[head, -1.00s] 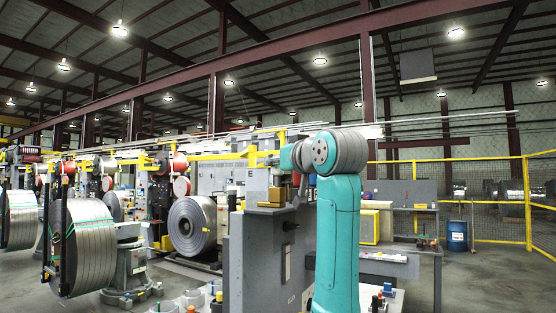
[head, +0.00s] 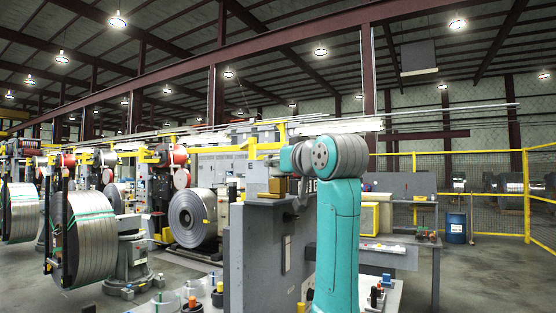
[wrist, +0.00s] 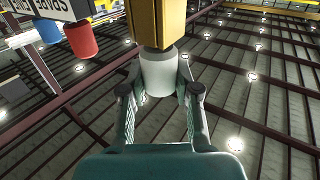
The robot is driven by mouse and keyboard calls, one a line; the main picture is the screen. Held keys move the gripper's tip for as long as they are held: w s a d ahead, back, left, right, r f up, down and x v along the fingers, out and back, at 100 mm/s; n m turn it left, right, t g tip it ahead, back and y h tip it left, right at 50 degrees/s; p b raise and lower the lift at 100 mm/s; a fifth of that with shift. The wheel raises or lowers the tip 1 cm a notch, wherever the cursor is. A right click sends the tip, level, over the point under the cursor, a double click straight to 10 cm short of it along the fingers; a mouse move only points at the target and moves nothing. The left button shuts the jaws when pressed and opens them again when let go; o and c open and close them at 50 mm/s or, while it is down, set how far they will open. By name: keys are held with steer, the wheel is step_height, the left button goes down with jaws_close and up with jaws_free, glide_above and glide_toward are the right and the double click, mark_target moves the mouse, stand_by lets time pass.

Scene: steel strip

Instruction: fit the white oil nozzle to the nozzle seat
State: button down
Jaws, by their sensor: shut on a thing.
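The white oil nozzle (wrist: 158,75) is a short white cylinder in the wrist view, which looks upward. My gripper (wrist: 160,89) is shut on it, with one finger on each side. Directly above the nozzle is a brass-coloured block (wrist: 157,20), with a grey collar at the nozzle's top end. This block appears to carry the nozzle seat. I cannot tell whether the nozzle is seated or only lined up below it. In the head view, my arm hides the gripper and nozzle.
A red cylinder (wrist: 81,40) and a blue one (wrist: 47,31) hang at upper left in the wrist view, near a lettered sign (wrist: 40,8). In the head view, a grey cabinet (head: 262,250) stands left of my arm, with a steel coil (head: 192,218) behind it.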

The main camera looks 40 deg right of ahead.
steer(key=c, duration=0.8)
jaws_free()
steer(key=shift+o, duration=0.2)
steer(key=v, duration=1.2)
steer(key=shift+s+f, duration=0.1)
